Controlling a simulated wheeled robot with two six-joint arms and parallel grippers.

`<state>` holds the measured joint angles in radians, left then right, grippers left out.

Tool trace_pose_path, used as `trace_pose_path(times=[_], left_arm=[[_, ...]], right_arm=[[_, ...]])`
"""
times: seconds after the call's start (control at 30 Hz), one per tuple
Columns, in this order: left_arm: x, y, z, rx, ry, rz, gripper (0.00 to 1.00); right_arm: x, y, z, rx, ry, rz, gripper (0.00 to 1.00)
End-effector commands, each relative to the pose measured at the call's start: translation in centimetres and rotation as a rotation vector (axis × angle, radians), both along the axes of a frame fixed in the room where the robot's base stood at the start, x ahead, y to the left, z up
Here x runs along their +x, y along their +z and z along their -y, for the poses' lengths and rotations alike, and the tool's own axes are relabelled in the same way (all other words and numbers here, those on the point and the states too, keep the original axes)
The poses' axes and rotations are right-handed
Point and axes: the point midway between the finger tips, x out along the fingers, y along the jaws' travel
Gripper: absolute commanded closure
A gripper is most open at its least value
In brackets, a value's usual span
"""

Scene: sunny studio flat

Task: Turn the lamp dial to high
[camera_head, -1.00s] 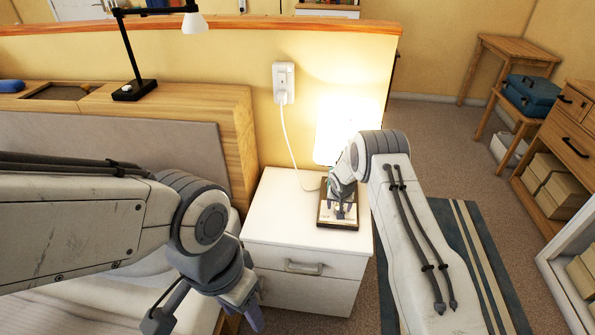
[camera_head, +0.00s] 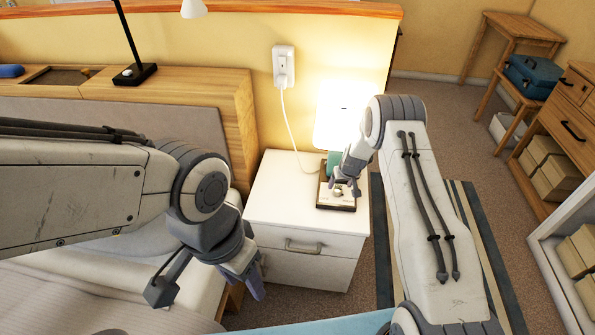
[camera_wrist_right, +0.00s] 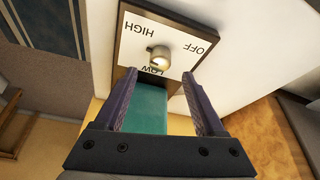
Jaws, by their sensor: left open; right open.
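The lamp (camera_head: 340,120) is lit, its bright shade standing at the back of the white nightstand (camera_head: 275,205). Its teal stem (camera_wrist_right: 165,110) shows between my right fingers. The dial plate (camera_head: 322,198) lies at the lamp's front. In the right wrist view the white plate (camera_wrist_right: 133,52) reads HIGH, OFF and LOW around a round metal dial knob (camera_wrist_right: 159,56). I cannot tell the knob's exact setting. My right gripper (camera_wrist_right: 158,76) is open, its fingertips apart beside the LOW end, with the knob just beyond them. My left gripper (camera_head: 215,290) is open and empty, over the bed's edge.
A wall socket (camera_head: 283,66) with a white cord is behind the nightstand. A black desk lamp (camera_head: 135,74) stands on the wooden headboard shelf. A striped rug (camera_head: 470,230) lies to the right, and the bed (camera_head: 80,290) is at left.

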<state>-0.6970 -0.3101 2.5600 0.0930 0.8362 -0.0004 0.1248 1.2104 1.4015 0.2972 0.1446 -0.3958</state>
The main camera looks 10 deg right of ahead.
Motion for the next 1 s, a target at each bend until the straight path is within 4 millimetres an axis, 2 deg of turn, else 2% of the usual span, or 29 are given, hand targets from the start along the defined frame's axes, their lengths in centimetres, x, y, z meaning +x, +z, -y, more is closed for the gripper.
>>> trace_pose_path(times=[0.3,0.67,1.0], left_arm=[[0.0,-0.7,0.0,0.0,0.0,0.0,0.5],[0.0,-0.1,0.0,0.0,0.0,0.0,0.5],[0.0,0.3,0.0,0.0,0.0,0.0,0.5]], right_arm=[[-2.4,6.0,-0.2,0.0,0.003,0.001,0.28],[-4.1,10.7,-5.7,0.026,0.083,-0.031,0.28],[-6.8,15.0,-10.3,0.043,0.155,-0.064,0.28]])
